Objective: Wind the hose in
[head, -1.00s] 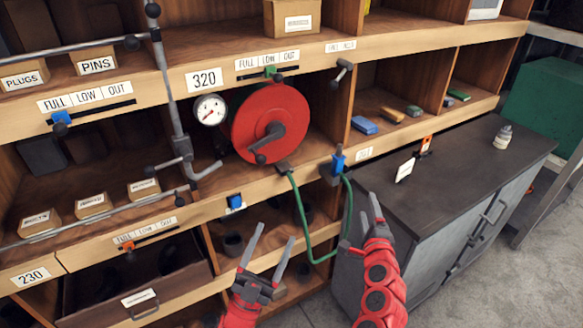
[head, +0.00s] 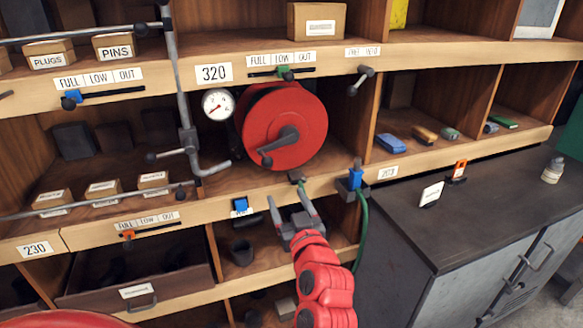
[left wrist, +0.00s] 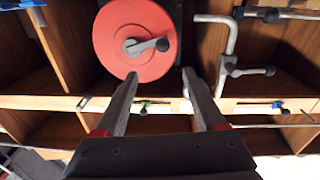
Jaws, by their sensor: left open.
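The red hose reel (head: 310,115) sits in the middle shelf bay, with a dark crank (head: 287,138) on its face ending in a knob (head: 266,157). The reel (left wrist: 112,30) and crank (left wrist: 145,46) also show in the left wrist view. The green hose (head: 363,235) hangs below a blue-topped fitting (head: 355,178) on the shelf edge; the rest of it is hidden behind my arm. My left gripper (head: 287,198) is open and empty, below the reel in the head view. Its fingers (left wrist: 159,78) point towards the reel bay. My right gripper is not in view.
A grey bent pipe (head: 187,120) with lever handles and a gauge (head: 218,104) stand left of the reel. A blue button (head: 240,204) is on the shelf edge. A dark-topped cabinet (head: 470,205) stands at right, its middle mostly clear.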

